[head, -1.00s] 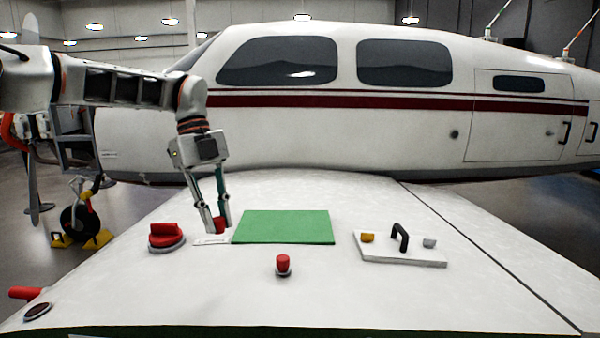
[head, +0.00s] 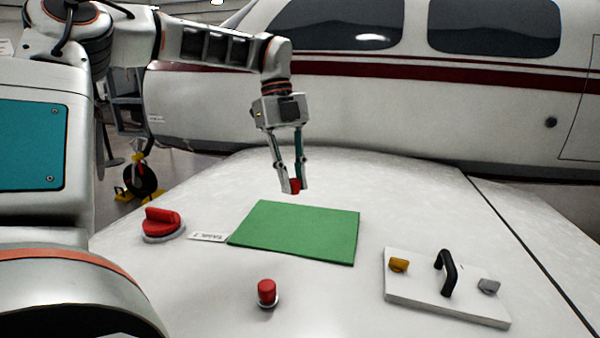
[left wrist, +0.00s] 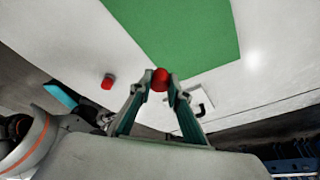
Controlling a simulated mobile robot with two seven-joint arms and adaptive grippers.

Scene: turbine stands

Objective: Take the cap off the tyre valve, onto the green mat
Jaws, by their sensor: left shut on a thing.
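My left gripper (head: 293,188) is shut on a small red cap (head: 295,186). It holds the cap above the wing, near the far edge of the green mat (head: 300,232). In the left wrist view the red cap (left wrist: 160,79) sits between the two fingertips, with the green mat (left wrist: 190,35) beyond it. The mat is flat and bare. A wheel with a dark tyre (head: 140,178) stands on the floor at the left, too small to show a valve. My right gripper is not in view.
A red knob (head: 162,222) on a grey base and a white label (head: 207,237) lie left of the mat. A red-topped fitting (head: 266,292) stands in front. A white board (head: 440,300) with a black handle (head: 446,272) is at right. The fuselage rises behind.

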